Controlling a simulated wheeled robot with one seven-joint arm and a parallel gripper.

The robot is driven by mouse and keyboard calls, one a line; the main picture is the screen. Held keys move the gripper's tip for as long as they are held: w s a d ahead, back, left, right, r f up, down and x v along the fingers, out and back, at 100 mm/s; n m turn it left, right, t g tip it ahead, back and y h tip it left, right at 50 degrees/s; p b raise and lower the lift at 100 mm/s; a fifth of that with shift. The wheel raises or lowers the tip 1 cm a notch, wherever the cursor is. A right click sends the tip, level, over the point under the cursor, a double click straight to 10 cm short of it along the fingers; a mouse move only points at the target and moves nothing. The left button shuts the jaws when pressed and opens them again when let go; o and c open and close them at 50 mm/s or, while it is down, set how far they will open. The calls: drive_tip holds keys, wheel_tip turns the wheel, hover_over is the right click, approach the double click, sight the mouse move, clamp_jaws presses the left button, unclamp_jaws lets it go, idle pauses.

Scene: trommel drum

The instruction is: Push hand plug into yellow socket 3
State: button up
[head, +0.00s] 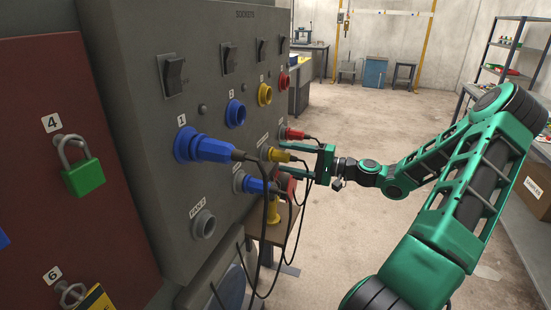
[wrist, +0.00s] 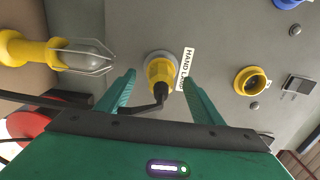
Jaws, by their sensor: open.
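The hand plug (head: 275,154) is yellow with a dark cable. It sits in a grey holder on the panel beside a HAND LAMP label and also shows in the wrist view (wrist: 160,71). My gripper (head: 283,160) is open, its green fingers on either side of the plug with gaps visible in the wrist view (wrist: 158,82). The yellow socket (head: 265,94) in the upper row is empty; its number is too small to read. It also appears right of the gripper in the wrist view (wrist: 250,81).
A blue plug (head: 210,149) fills socket 1. Blue (head: 235,113) and red (head: 284,82) sockets flank the yellow one. A red plug (head: 293,134) and a lower blue plug (head: 254,185) are close by, with dangling cables. A yellow caged lamp (wrist: 55,52) lies left in the wrist view.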

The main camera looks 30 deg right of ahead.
drive_tip(key=shift+x, duration=1.3)
drive_tip(key=shift+r, duration=0.1)
drive_tip(key=c, duration=1.4)
drive_tip(key=v, duration=0.6)
idle(0.5)
idle(0.4)
drive_tip(key=shift+v, duration=2.55)
